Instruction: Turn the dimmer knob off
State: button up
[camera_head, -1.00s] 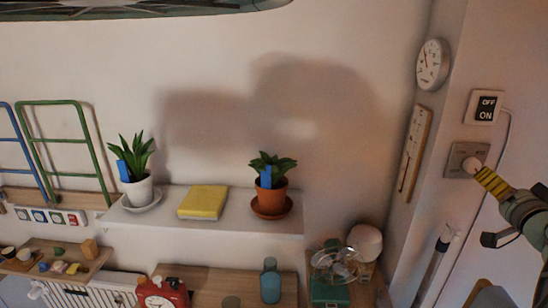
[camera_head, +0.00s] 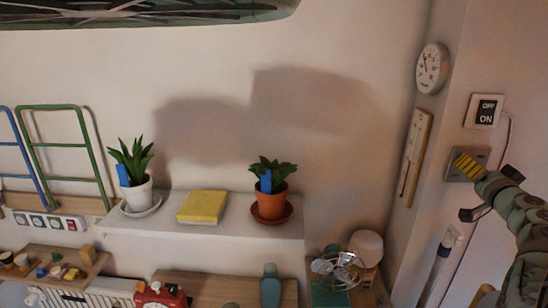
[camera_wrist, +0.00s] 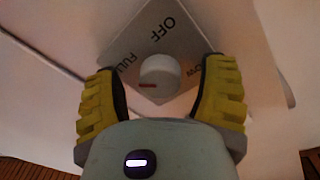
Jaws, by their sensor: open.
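The dimmer plate (camera_wrist: 203,25) is a grey square on the wall, turned on its corner in the wrist view, with OFF, FULL and a partly hidden LOW printed on it. The round white knob (camera_wrist: 160,72) sits at its middle. Its red mark is at the lower left, on the FULL side. My gripper (camera_wrist: 160,80) is open, with one yellow finger on each side of the knob and gaps showing. In the head view the yellow fingers (camera_head: 468,165) cover the knob, and the plate (camera_head: 453,172) shows behind them.
An OFF/ON switch (camera_head: 485,110) is on the wall just above the plate, with a cable beside it. A thermometer board (camera_head: 415,158) and a round dial (camera_head: 432,67) hang to the left. A shelf (camera_head: 235,217) holds two potted plants and a yellow book.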

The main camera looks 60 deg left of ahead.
jog(key=shift+c, duration=0.4)
jog(key=c, duration=1.1)
jog(key=shift+c, duration=0.2)
